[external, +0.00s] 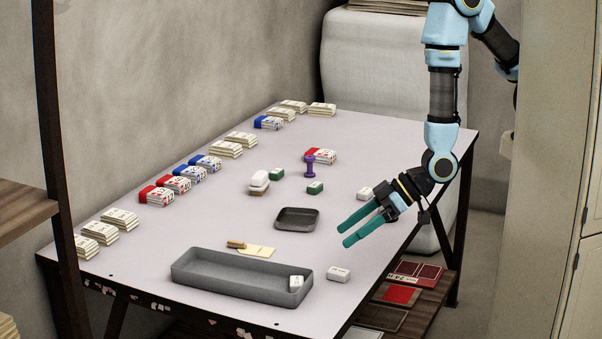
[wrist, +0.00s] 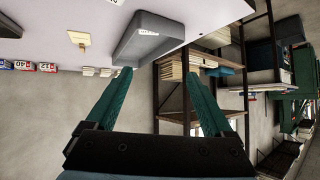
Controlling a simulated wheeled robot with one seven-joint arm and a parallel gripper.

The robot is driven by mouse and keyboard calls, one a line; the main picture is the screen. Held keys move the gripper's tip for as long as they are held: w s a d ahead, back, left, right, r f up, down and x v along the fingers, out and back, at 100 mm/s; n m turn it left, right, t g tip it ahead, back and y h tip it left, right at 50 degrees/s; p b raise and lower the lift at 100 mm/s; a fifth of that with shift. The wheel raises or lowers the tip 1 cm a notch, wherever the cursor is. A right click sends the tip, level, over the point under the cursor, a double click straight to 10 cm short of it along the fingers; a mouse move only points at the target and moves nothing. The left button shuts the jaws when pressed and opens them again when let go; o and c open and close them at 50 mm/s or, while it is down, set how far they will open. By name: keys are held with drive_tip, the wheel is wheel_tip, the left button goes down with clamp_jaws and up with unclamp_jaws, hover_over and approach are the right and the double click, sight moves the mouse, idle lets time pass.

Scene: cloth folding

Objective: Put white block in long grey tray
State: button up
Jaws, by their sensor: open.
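The long grey tray (external: 225,276) lies near the table's front edge in the external view; it also shows between my fingers in the wrist view (wrist: 150,50). One white block (external: 296,282) is inside the tray at its right end. Another white block (external: 338,274) lies on the table just right of the tray, apart from it. A third white block (external: 365,193) lies farther back near the right table edge, close to my wrist. My gripper (external: 345,235), with green fingers, is open and empty above the right side of the table, behind the tray.
A small dark square tray (external: 297,219) sits mid-table. A yellow card with a brown piece (external: 258,250) lies behind the long tray. Green blocks (external: 315,188), a purple stamp-like piece (external: 310,165) and a brown-and-white brush-like piece (external: 259,182) stand farther back. Card stacks (external: 157,195) line the left edge.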

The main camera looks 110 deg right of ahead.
drive_tip(key=s+d+r+g, duration=0.3)
drive_tip(key=s, duration=0.5)
drive_tip(key=s+d+r+n+g+y, duration=0.1)
drive_tip(key=s+d+r+g, duration=0.2)
drive_tip(key=s, duration=0.5)
drive_tip(key=s+d+r+n+g+y, duration=0.1)
drive_tip(key=s+d+r+g, duration=0.2)
drive_tip(key=s, duration=0.5)
drive_tip(key=shift+d+r, duration=0.6)
drive_tip(key=shift+r, duration=0.35)
